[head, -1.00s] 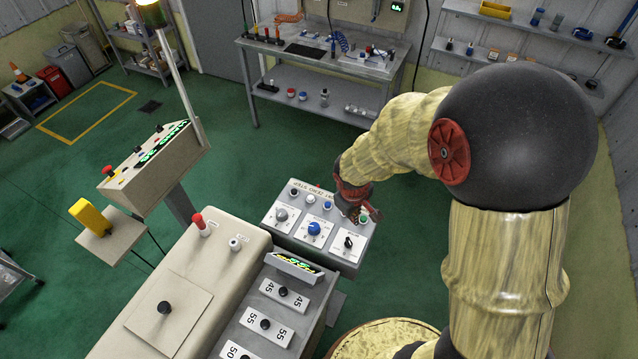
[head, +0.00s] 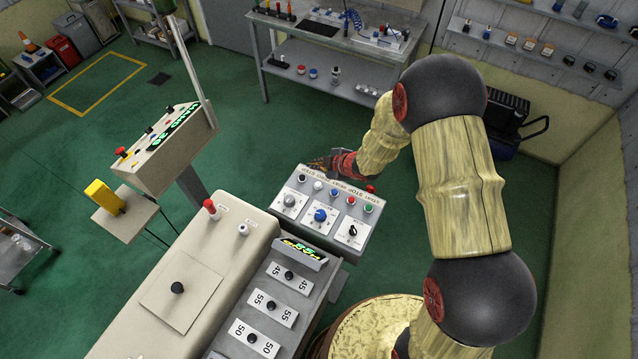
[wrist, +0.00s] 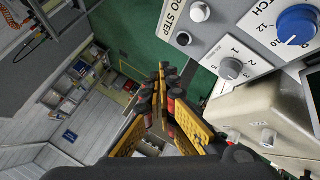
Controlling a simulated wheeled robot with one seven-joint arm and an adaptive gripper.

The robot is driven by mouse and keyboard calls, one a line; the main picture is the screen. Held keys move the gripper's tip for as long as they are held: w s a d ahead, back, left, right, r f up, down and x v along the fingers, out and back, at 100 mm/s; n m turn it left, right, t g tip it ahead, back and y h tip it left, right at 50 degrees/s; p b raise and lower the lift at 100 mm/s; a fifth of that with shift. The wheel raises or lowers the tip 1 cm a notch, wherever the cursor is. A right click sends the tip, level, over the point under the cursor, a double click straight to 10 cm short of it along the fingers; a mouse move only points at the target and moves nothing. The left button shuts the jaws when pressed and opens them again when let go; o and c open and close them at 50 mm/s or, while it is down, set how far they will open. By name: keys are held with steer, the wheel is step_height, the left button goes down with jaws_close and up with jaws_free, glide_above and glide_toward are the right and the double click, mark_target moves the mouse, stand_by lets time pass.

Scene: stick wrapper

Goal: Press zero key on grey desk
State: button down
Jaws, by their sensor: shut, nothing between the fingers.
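The grey desk (head: 338,243) is a sloped box with dials and a row of round buttons along its far edge. The label strip reads ZERO and STEP near its left end. The zero key (head: 318,186) appears as the pale button second from the left; it also shows at the top of the wrist view (wrist: 200,11). A dark step button (wrist: 184,38) sits beside it. My gripper (head: 318,165) is shut and empty, close to the desk's far left edge. In the wrist view its fingertips (wrist: 163,72) point past the desk edge, apart from the keys.
A big blue knob (head: 320,215) and smaller dials stand on the desk. A beige machine (head: 215,255) with a red-topped post (head: 211,208) is to the left. A tilted console (head: 160,150) stands farther left. Green floor lies open beyond the desk.

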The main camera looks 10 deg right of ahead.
mark_target(317, 186)
steer(key=shift+f, duration=0.1)
step_height(317, 186, down, 9)
steer(key=b, duration=0.6)
steer(key=shift+b, duration=0.35)
stand_by(1.2)
steer(key=shift+f+b, duration=0.2)
steer(key=shift+b, duration=0.2)
steer(key=shift+f+b, duration=0.45)
steer(key=shift+f, duration=0.05)
stand_by(0.6)
stand_by(0.3)
steer(key=shift+s+r+p, duration=0.1)
steer(key=shift+r+p, duration=0.6)
steer(key=shift+r, duration=0.2)
